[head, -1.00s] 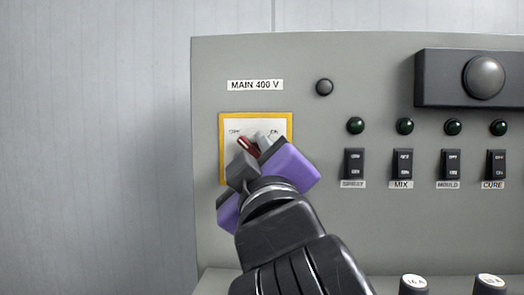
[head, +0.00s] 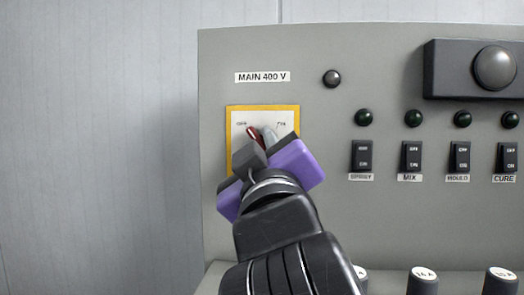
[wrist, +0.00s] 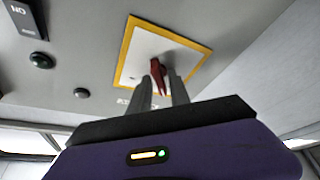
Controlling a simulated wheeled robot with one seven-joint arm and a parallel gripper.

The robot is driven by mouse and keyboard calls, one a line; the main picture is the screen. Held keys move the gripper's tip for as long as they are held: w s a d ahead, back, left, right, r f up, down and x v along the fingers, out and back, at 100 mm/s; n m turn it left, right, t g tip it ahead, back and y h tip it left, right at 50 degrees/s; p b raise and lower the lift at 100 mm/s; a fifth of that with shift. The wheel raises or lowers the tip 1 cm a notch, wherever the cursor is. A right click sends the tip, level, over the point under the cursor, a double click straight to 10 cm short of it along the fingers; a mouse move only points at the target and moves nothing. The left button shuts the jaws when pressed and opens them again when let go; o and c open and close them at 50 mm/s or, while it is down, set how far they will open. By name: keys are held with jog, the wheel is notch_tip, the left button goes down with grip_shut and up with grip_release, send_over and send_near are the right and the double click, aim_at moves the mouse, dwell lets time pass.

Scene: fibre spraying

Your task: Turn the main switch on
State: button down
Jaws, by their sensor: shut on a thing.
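The main switch is a red handle (head: 253,133) on a white plate with a yellow border (head: 233,112), under the label MAIN 400 V (head: 262,77). The plate carries an OFF mark at left and an ON mark at right. My gripper (head: 263,135) is at the plate, its body hiding the lower part of it. In the wrist view the red handle (wrist: 157,72) stands between the two grey fingers of my gripper (wrist: 160,92), which are shut on it. In the head view the handle's tip leans towards the OFF side.
A dark round lamp (head: 332,78) sits right of the label. Several green lamps and black rocker switches, such as the one marked MIX (head: 411,156), line the panel's right. A black box with a round knob (head: 494,68) is above them. The wall at left is clear.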

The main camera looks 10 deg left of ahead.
jog(key=shift+a+m+g+h+b, duration=0.15)
jog(key=shift+m+h+b, duration=1.6)
jog(key=shift+m, duration=2.1)
jog(key=shift+m+g+h+b, duration=0.2)
jog(key=shift+m+h+b, duration=1.55)
jog(key=shift+m, duration=2.15)
jog(key=shift+a+m+g+h+b, duration=0.15)
jog(key=shift+m+h+b, duration=1.6)
jog(key=shift+m, duration=2.1)
jog(key=shift+d+h, duration=0.1)
jog(key=shift+h, duration=0.25)
jog(key=c, duration=1.5)
grip_release()
